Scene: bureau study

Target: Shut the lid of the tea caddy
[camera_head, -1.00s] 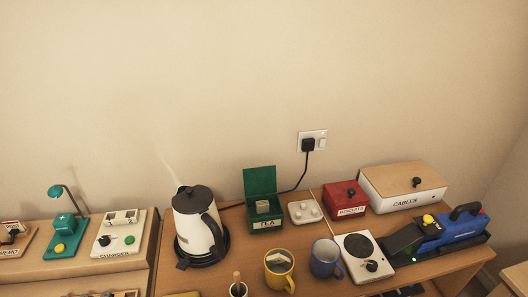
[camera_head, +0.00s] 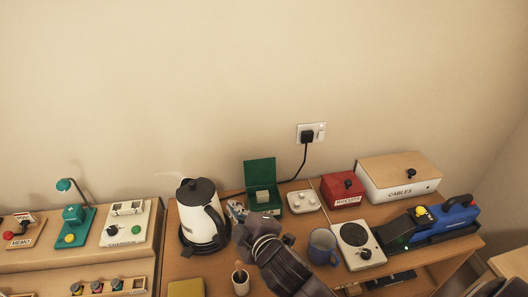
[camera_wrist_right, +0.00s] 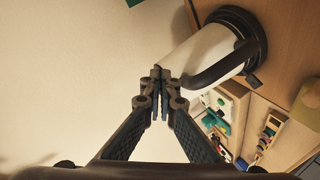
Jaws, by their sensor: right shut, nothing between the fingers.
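The green tea caddy (camera_head: 276,208) stands on the desk in the head view. Its lid (camera_head: 260,172) is open and stands upright at the back. A pale block (camera_head: 262,196) shows inside. My right gripper (camera_head: 236,209) is in front and to the left of the caddy, close to the kettle, and hides the caddy's front. In the wrist view its fingers (camera_wrist_right: 160,76) are together with nothing between them. I cannot tell whether it touches the caddy.
The white kettle (camera_head: 195,218) stands left of the caddy; it also shows in the wrist view (camera_wrist_right: 203,47). A white tray (camera_head: 303,202), red biscuit tin (camera_head: 341,190) and cables box (camera_head: 398,180) stand to the right. A blue mug (camera_head: 322,246) is beside my right arm.

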